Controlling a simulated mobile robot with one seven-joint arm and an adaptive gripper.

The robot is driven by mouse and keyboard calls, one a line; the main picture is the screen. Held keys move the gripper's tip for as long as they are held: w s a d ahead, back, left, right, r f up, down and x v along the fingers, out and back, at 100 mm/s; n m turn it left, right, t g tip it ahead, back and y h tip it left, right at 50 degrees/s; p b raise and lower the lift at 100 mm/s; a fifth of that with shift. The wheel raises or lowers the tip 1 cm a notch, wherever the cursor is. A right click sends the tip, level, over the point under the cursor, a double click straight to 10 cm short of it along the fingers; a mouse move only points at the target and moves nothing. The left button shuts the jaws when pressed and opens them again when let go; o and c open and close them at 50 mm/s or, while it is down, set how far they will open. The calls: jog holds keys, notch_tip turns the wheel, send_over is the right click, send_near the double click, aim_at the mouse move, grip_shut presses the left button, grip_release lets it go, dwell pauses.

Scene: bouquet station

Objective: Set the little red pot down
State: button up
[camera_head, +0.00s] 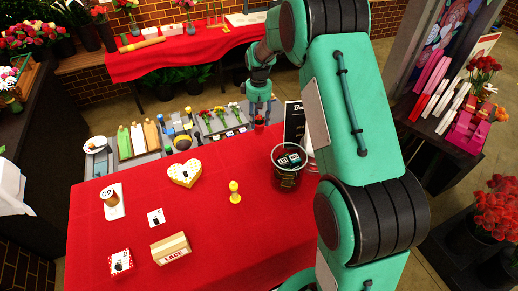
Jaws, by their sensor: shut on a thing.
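The little red pot (259,125) shows as a small red shape right under my gripper (259,112), near the far edge of the red-covered table (215,225). My gripper points down and is shut on the pot, with the fingers hiding its upper part. I cannot tell whether the pot's base touches the cloth or hangs a little above it.
A dark bucket (288,178) with small boxes in it and a black sign (294,122) stand right of the pot. A yellow heart-shaped box (185,173) and a yellow figure (235,193) stand nearer. Trays of flowers (222,119) lie beyond. Cloth between them is clear.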

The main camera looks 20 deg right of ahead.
aim_at(259, 130)
jog(key=shift+f, duration=0.2)
jog(key=shift+f, duration=3.1)
jog(key=shift+f, duration=0.1)
jog(key=shift+f, duration=1.75)
jog(key=shift+f, duration=0.2)
jog(key=o, duration=1.5)
jog(key=shift+c, duration=0.2)
jog(key=shift+r, duration=0.1)
notch_tip(259, 130, up, 12)
jog(key=shift+r, duration=0.1)
